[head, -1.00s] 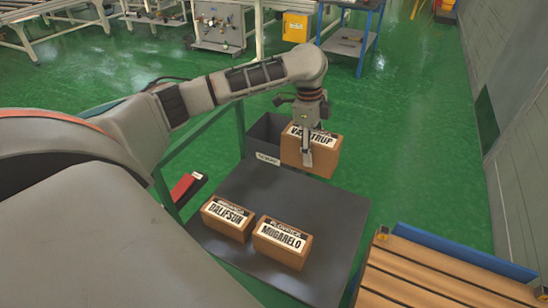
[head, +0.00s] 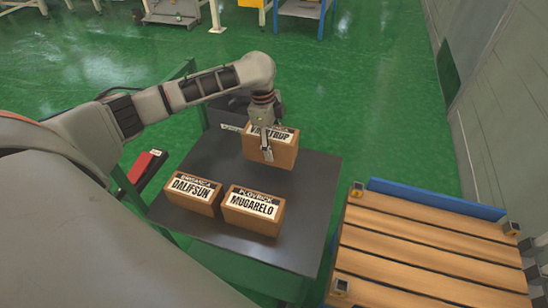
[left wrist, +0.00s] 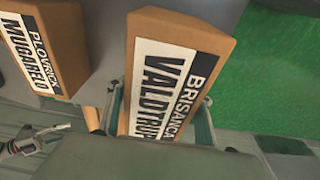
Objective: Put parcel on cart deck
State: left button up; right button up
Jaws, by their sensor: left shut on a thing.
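A brown box parcel labelled BRISANCA VALDTRUP (head: 284,152) is held by my left gripper (head: 266,152), one finger showing against its near side. In the left wrist view the parcel (left wrist: 215,45) lies between the two fingers. It is over the far part of the dark grey cart deck (head: 215,155); I cannot tell whether its base touches. Two more parcels rest on the deck's near part: DALIFSUN (head: 193,193) at left and MUGARELO (head: 252,211) to its right. MUGARELO also shows in the left wrist view (left wrist: 45,40). My right gripper is out of view.
A slatted wooden platform (head: 420,246) with a blue edge stands to the right, past a gap. A dark bin (head: 228,108) is behind the deck, partly hidden by my arm. A red object (head: 145,166) is at left. The deck's right side is clear.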

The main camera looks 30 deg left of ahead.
pick_arm(q)
notch_tip(320, 180, down, 6)
jog(key=shift+r+b, duration=0.25)
jog(key=shift+b, duration=0.7)
jog(key=shift+f, duration=0.15)
jog(key=shift+r, duration=0.2)
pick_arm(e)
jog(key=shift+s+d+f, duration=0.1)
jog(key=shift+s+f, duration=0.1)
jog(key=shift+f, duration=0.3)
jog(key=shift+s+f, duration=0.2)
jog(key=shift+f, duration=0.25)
pick_arm(q)
jog(key=shift+f, duration=0.1)
jog(key=o, duration=1.6)
jog(key=shift+f, duration=0.1)
jog(key=shift+c, duration=0.2)
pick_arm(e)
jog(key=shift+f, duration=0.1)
